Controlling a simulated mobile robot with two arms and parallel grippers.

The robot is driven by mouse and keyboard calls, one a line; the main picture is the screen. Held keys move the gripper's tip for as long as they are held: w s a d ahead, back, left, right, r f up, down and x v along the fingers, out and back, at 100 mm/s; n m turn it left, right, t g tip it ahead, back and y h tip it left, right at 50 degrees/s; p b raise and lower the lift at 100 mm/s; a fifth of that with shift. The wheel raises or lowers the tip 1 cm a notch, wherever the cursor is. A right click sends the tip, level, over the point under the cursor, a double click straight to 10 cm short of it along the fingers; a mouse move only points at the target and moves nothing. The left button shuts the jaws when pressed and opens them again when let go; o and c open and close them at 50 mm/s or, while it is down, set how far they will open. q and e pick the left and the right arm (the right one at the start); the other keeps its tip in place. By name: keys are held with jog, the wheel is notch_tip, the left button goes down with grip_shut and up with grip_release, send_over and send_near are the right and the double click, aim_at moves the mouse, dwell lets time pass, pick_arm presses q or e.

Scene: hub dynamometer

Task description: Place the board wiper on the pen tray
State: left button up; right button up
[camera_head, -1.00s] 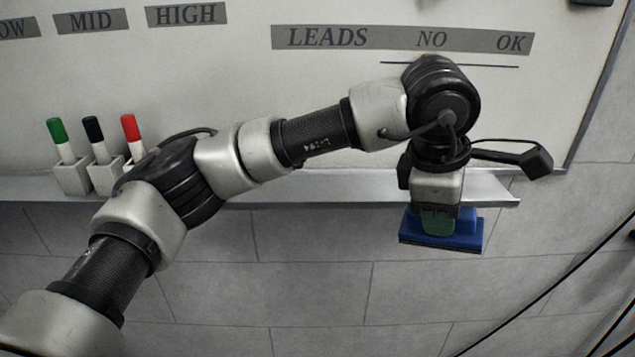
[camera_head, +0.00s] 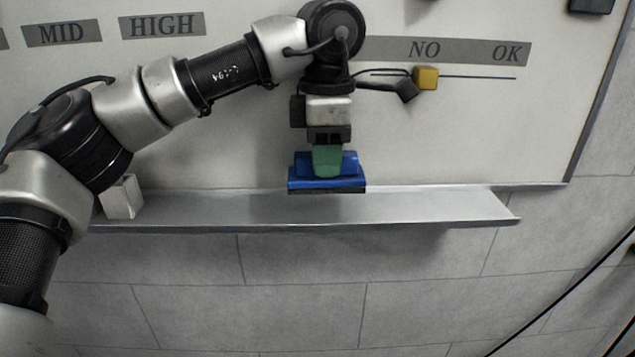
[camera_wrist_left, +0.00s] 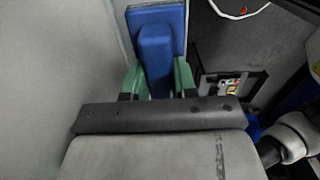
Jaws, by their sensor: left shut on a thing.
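The blue board wiper (camera_head: 300,179) is in the jaws of my left gripper (camera_head: 328,162), whose green fingers are shut on its raised blue grip. In the head view the wiper shows at the back edge of the grey metal pen tray (camera_head: 420,209). I cannot tell whether it touches the tray or hangs just above it. In the left wrist view the wiper (camera_wrist_left: 174,18) lies beyond the green fingers (camera_wrist_left: 158,80), its long base past the grip. My right gripper is not in view.
A whiteboard (camera_head: 220,120) rises behind the tray. A yellow block (camera_head: 427,77) is on it, by a thin dark line. A white holder (camera_head: 122,197) stands at the tray's left, partly behind my arm. The tray right of the wiper is bare.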

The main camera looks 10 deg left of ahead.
aim_at(319, 182)
pick_arm(q)
jog(key=shift+w+a+f, duration=0.25)
jog(key=shift+a+f, duration=0.15)
jog(key=shift+a, duration=0.2)
notch_tip(319, 182, down, 4)
jog(key=shift+f, duration=0.1)
jog(key=o, duration=0.8)
jog(key=shift+o, duration=0.2)
notch_tip(319, 182, up, 12)
jog(key=shift+r+p, duration=0.15)
jog(key=shift+p, duration=0.4)
